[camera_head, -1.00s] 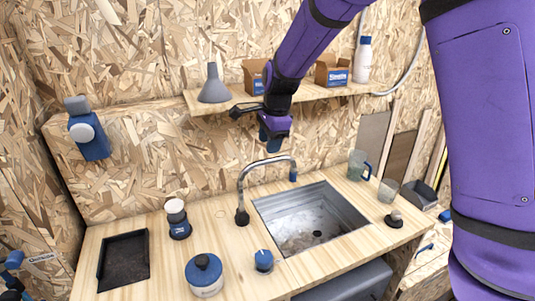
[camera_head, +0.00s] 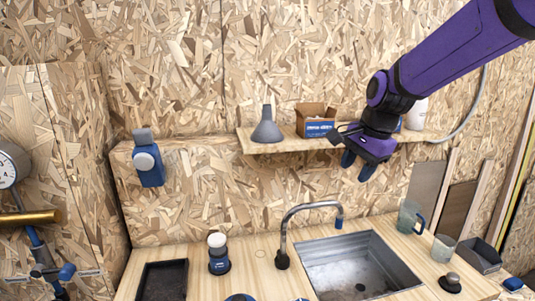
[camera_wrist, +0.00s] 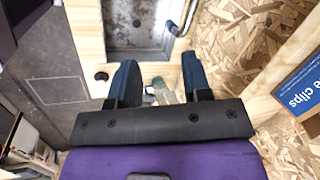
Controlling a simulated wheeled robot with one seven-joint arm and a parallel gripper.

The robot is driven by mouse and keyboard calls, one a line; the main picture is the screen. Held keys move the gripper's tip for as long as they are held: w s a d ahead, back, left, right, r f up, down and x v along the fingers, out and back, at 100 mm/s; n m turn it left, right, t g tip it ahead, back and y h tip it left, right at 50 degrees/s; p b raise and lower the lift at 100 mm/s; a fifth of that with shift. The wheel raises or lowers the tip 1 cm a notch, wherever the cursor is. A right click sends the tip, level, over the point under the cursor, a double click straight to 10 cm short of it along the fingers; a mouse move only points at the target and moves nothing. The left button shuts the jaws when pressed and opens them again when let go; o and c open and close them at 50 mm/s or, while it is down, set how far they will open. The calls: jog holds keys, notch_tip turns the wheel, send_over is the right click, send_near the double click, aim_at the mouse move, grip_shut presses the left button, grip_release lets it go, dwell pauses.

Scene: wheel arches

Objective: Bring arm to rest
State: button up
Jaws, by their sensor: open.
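My purple arm reaches in from the upper right in the head view. My gripper (camera_head: 359,166) hangs in front of the wall shelf, its two blue fingers pointing down. In the wrist view my gripper (camera_wrist: 158,80) has its fingers spread apart. No object is clasped between them; a glass jug (camera_wrist: 162,92) shows in the gap, further below. The sink (camera_head: 360,264) lies below my gripper in the head view, and its basin shows at the top of the wrist view.
The shelf (camera_head: 270,146) carries a grey funnel (camera_head: 267,127), a cardboard box (camera_head: 315,122) and a white bottle (camera_head: 417,113) close to my arm. A faucet (camera_head: 305,208) rises behind the sink. A glass jug (camera_head: 409,217) and a cup (camera_head: 443,248) stand to its right.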

jog(key=s+d+r+n+t, duration=0.1)
jog(key=s+d+n, duration=0.2)
jog(key=s, duration=0.5)
jog(key=s+d+r+n+h, duration=0.1)
jog(key=s+d+r+n, duration=0.1)
jog(key=s, duration=0.7)
jog(key=s+d+r+n+t+h, duration=0.1)
jog(key=s+d+n, duration=0.3)
jog(key=s+n, duration=0.2)
jog(key=s, duration=0.2)
jog(key=shift+s+r+t, duration=0.3)
jog(key=shift+r, duration=0.1)
